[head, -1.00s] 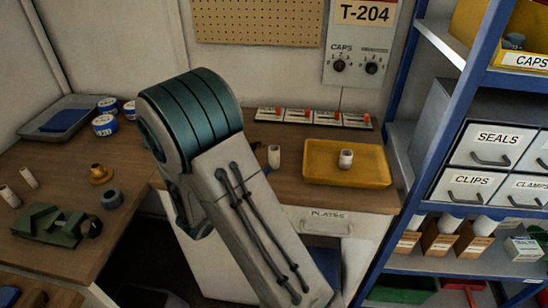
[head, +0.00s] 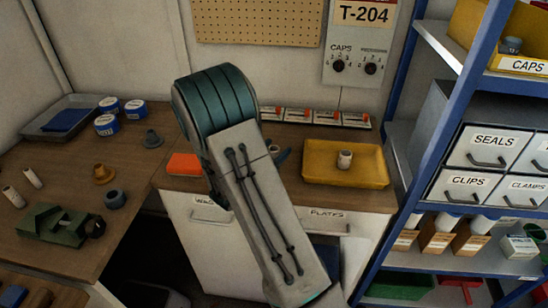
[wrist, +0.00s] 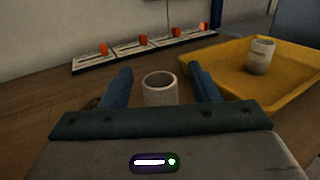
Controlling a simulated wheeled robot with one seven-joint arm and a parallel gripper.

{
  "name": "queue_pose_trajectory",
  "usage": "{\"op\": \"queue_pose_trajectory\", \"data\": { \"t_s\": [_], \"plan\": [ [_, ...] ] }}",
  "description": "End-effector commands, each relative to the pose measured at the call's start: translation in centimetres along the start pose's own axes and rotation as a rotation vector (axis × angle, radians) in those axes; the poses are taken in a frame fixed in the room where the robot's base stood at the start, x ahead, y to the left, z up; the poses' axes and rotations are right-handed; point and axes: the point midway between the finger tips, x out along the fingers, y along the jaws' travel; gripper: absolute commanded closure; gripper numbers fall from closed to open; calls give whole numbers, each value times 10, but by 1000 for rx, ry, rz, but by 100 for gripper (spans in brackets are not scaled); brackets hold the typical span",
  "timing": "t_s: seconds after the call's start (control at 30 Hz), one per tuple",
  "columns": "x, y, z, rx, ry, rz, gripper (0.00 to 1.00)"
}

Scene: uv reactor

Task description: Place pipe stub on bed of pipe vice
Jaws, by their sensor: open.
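A pale pipe stub (wrist: 160,90) stands upright on the bench between the two blue fingers of my open gripper (wrist: 160,76) in the wrist view. Gaps show at its sides. In the head view my arm hides this stub and nearly all of my gripper. A second pale stub (head: 345,160) stands in the yellow tray (head: 318,178); it also shows in the wrist view (wrist: 261,57). Two more pale stubs, one (head: 13,196) and another (head: 33,178), are on the left bench. The green pipe vice (head: 55,225) sits near them, with no stub seen on it.
The yellow tray stands close to the right of my gripper. A row of cards with red parts (head: 313,117) lies behind. An orange block (head: 185,163) is left of my arm. A brass fitting (head: 103,174) and grey collar (head: 114,199) stand near the vice. Shelves (head: 455,140) rise at right.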

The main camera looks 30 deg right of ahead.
Motion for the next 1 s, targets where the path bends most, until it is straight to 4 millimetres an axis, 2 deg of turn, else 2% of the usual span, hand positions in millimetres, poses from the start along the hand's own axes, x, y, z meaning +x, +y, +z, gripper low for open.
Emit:
{"op": "queue_pose_trajectory", "data": {
  "t_s": [0.03, 0.1, 0.2, 0.27, 0.3, 0.67, 0.83, 0.93, 0.97, 1.0],
  "plan": [
    [0, 0, 0, 0, 0, 0, 50],
    [0, 0, 0, 0, 0, 0, 70],
    [0, 0, 0, 0, 0, 0, 92],
    [0, 0, 0, 0, 0, 0, 92],
    [0, 0, 0, 0, 0, 0, 96],
    [-1, 0, 6, 1, -1, 0, 96],
    [-1, 0, 22, 4, 0, 1, 96],
    [-1, 0, 40, 7, -2, 1, 96],
    [-1, -2, 45, 6, -1, 1, 96],
    [-1, -12, 48, 3, 0, -2, 96]
  ]
}}
